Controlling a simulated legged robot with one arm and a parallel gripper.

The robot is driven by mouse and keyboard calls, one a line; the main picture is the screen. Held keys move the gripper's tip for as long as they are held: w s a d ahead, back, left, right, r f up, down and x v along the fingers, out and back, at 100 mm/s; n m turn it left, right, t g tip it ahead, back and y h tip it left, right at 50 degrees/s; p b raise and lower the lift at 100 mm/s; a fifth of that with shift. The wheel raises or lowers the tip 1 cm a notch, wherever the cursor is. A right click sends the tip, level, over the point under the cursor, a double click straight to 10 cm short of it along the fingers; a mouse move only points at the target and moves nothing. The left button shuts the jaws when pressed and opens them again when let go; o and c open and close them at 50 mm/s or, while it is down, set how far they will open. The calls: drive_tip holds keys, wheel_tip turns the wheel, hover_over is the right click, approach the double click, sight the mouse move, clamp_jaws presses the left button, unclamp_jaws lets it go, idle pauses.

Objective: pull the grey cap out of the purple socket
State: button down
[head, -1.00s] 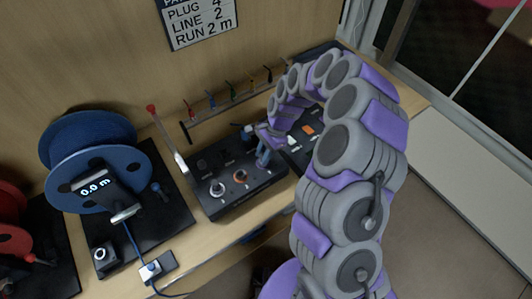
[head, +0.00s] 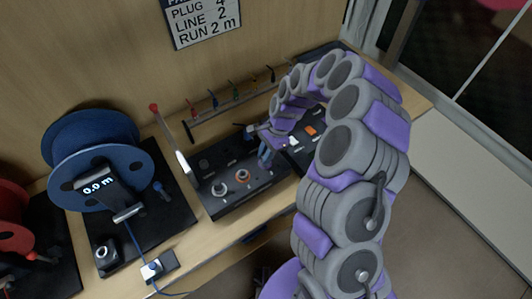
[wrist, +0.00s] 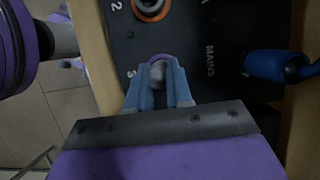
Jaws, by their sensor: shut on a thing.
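The grey cap (wrist: 158,74) shows between my gripper's blue fingers in the wrist view. The purple socket (wrist: 161,57) shows as a thin ring just beyond it, beside the number 3 on a black panel (wrist: 215,25). My gripper (wrist: 159,79) is shut on the cap. The cap looks still at the socket, but the fingers hide its lower sides, so how deep it sits cannot be told. In the head view my gripper (head: 266,152) is at the right part of the black panel (head: 235,208), and the cap and purple socket are hidden there.
An orange-ringed socket (wrist: 151,7) is near the number 2. A blue connector (wrist: 275,66) lies close on the right in the wrist view. A blue reel (head: 95,150) stands left of the panel, and a rack of small coloured tools (head: 235,100) is behind it.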

drive_tip(key=shift+s+a+r, duration=0.15)
drive_tip(key=shift+r, duration=0.05)
drive_tip(key=shift+r+p, duration=0.3)
drive_tip(key=shift+r, duration=0.2)
drive_tip(key=shift+r+p, duration=0.35)
drive_tip(key=shift+r, duration=0.2)
drive_tip(key=shift+r, duration=0.15)
drive_tip(key=shift+r+p, duration=1.3)
drive_tip(key=shift+r, duration=0.2)
